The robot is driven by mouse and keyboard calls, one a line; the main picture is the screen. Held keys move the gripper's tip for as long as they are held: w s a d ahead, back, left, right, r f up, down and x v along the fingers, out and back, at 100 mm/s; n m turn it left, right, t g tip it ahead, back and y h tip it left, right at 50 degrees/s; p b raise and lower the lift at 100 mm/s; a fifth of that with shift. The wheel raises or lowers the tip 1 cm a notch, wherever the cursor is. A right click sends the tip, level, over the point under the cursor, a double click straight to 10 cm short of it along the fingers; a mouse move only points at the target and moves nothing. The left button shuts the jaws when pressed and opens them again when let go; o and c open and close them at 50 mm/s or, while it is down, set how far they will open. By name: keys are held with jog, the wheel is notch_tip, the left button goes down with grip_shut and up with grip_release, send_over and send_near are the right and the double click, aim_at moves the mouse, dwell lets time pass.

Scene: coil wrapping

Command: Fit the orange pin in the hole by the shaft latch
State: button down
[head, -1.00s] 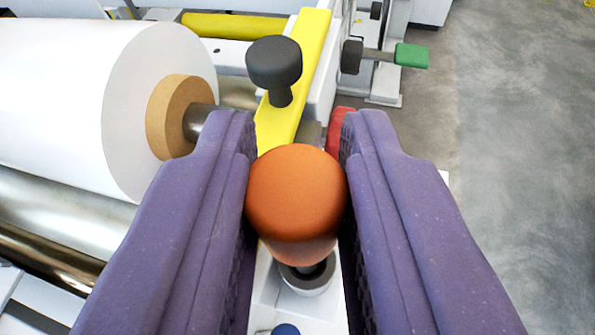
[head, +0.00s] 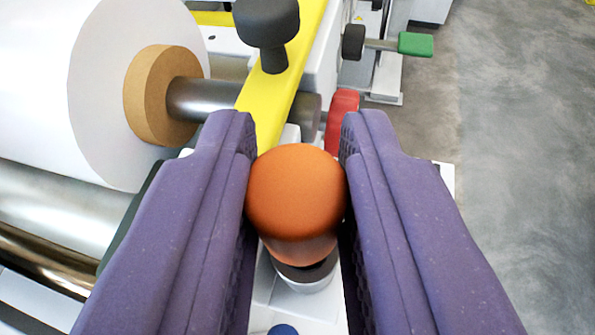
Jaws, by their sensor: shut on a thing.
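The orange pin (head: 296,192) is between the two purple fingers of my gripper (head: 297,165), which is shut on its round head. Below the head, a grey ringed hole (head: 303,272) shows on the white frame. The pin's lower part is hidden by its head, so I cannot tell how deep it sits in the hole. The yellow shaft latch (head: 285,85) with its black knob (head: 267,25) lies just beyond the pin, across the steel shaft (head: 215,98).
A white roll (head: 60,80) on a brown core (head: 160,95) fills the left. A red part (head: 342,118) is at the shaft's end. A green handle (head: 415,44) sticks out at the upper right. A blue knob (head: 283,330) is at the bottom edge. Grey floor (head: 510,150) is clear at right.

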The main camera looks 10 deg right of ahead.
jog(key=shift+f, duration=0.35)
jog(key=c, duration=0.8)
grip_release()
jog(key=v, duration=0.7)
jog(key=shift+s+a+r, duration=0.15)
jog(key=shift+s+r, duration=0.05)
jog(key=shift+s, duration=0.15)
